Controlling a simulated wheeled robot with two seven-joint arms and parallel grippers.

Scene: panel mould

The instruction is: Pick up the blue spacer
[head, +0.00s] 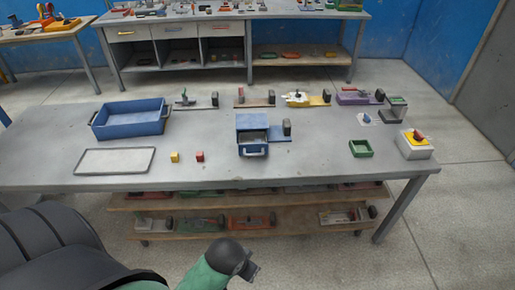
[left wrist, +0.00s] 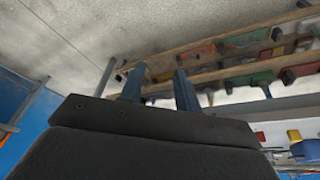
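I cannot make out a blue spacer in either view. A blue box with a handled drawer (head: 252,124) stands near the table's middle; its drawer is partly pulled out, and what lies inside is too small to tell. My left gripper (head: 253,270) is low in front of the table, below the tabletop and away from the things on it. In the left wrist view its two fingers (left wrist: 160,72) are apart with nothing between them, so it is open. My right gripper is not in view.
On the grey table (head: 330,168) are a blue bin (head: 130,130), a flat grey tray (head: 114,171), a yellow cube (head: 174,157), a red cube (head: 199,156) and a green tray (head: 361,153). Fixtures line the back edge. A loaded wooden shelf (head: 180,209) runs below.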

